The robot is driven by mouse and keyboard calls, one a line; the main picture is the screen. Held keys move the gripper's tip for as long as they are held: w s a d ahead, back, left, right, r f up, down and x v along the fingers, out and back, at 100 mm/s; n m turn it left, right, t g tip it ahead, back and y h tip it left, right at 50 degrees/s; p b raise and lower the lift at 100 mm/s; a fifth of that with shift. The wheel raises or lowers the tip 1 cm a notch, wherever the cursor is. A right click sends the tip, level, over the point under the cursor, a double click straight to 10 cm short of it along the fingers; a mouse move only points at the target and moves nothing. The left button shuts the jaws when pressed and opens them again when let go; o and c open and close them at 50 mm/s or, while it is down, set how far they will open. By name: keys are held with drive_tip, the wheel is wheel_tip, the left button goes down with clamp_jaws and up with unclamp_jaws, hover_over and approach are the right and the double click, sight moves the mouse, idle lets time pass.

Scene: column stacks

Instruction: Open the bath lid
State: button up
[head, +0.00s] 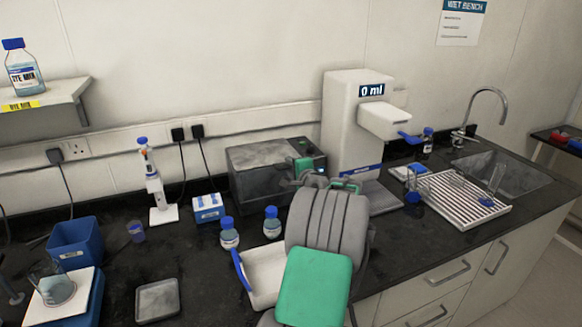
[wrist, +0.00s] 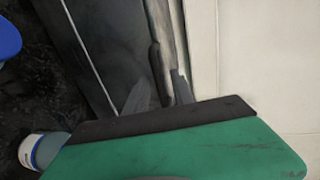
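The bath is a dark grey box (head: 262,180) against the back wall. Its flat grey lid (head: 262,153) looks shut in the head view. My gripper (wrist: 160,92) is at the right end of the bath. In the head view my own arm and hand cover its fingers and part of the box's front. In the wrist view two grey fingers show past the green hand, a little apart, with a dark bar-like part between them. I cannot tell whether they touch or grip it. A dark panel with a pale edge line, likely the bath (wrist: 90,50), lies to their left.
A white dispenser (head: 345,125) reading 0 ml stands close right of the bath. Two blue-capped bottles (head: 229,236) (head: 272,224) and a white tray (head: 262,272) are in front. A blue-white box (head: 207,208) is left. A drying rack (head: 465,200) and sink lie right.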

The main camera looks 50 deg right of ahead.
drive_tip(key=shift+c, duration=0.4)
clamp_jaws()
idle(0.9)
